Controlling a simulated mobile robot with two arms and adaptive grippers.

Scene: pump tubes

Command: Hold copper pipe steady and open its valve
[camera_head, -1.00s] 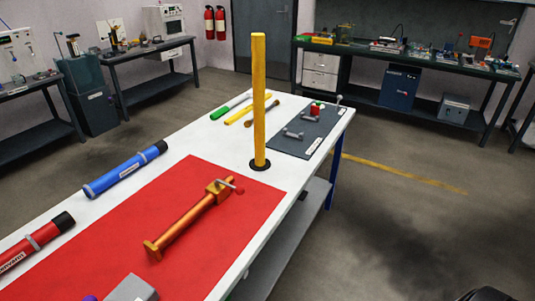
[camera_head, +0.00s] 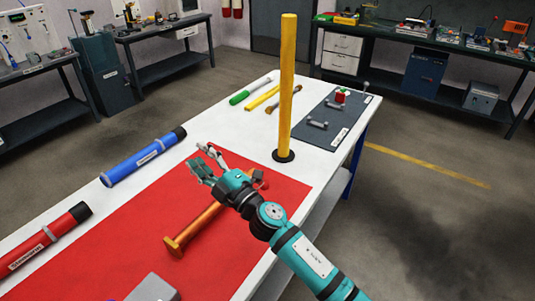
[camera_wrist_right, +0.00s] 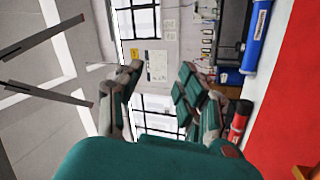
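The copper pipe (camera_head: 196,230) lies on the red mat (camera_head: 110,255). A bit of copper shows at that view's lower right corner (camera_wrist_right: 305,173). My left gripper is not in view.
A yellow post (camera_head: 287,85) stands upright on the white table (camera_head: 230,130) beyond my gripper. A blue tube (camera_head: 143,157) and a red tube (camera_head: 45,237) lie along the left side. A grey block (camera_head: 152,288) is at the near edge. A dark mat (camera_head: 325,120) holds small fittings.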

